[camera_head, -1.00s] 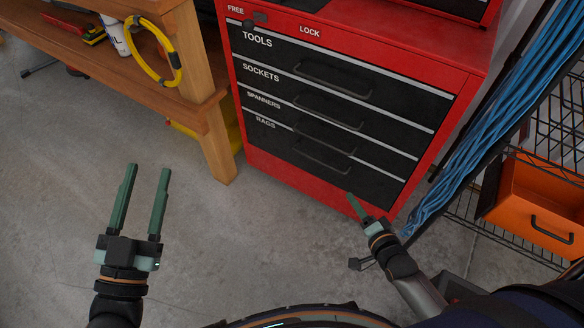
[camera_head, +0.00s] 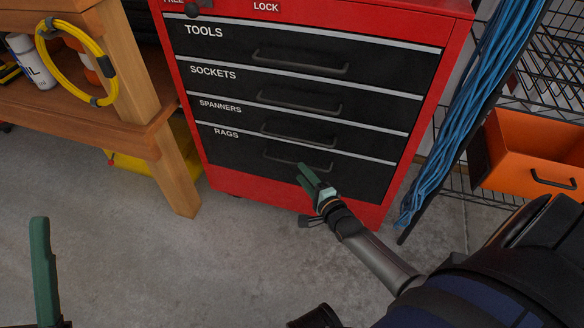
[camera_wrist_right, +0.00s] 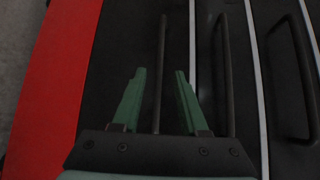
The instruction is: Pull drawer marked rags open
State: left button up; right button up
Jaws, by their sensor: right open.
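The rags drawer (camera_head: 232,153) is the lowest black drawer of the red cabinet and is closed, with white RAGS lettering at its upper left. Its dark bar handle (camera_head: 285,159) is partly hidden by my right gripper (camera_head: 306,172), which is at the handle's right part. In the right wrist view the handle (camera_wrist_right: 161,70) runs between the two green fingers of the open right gripper (camera_wrist_right: 158,95), with a gap on both sides. Of my left gripper (camera_head: 42,265), only one green finger shows at the lower left, apart from the cabinet; the other finger is not visible.
Drawers marked TOOLS (camera_head: 225,47), SOCKETS and SPANNERS above are closed. A wooden bench (camera_head: 120,135) stands left of the cabinet. Blue cables (camera_head: 470,115) and an orange bin (camera_head: 530,155) on a wire rack are at the right. The floor before the cabinet is clear.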

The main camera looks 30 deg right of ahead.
aim_at(294, 165)
pick_arm(q)
jog(key=shift+w+d+f+b, duration=0.1)
jog(key=shift+f+b, duration=0.5)
jog(key=shift+f, duration=0.3)
jog(key=shift+w+d+f+b, duration=0.1)
jog(key=shift+f+b, duration=0.5)
jog(key=shift+f, duration=0.3)
pick_arm(e)
jog(key=shift+w+d+f, duration=0.1)
jog(key=shift+w+f, duration=0.05)
jog(key=shift+w, duration=0.9)
jog(key=shift+w+d+f, duration=0.1)
jog(key=shift+w+f, duration=0.05)
jog(key=shift+w, duration=0.9)
jog(key=shift+w+f, duration=0.15)
jog(key=shift+w, duration=0.9)
pick_arm(q)
jog(key=shift+s, duration=0.1)
pick_arm(e)
grip_shut()
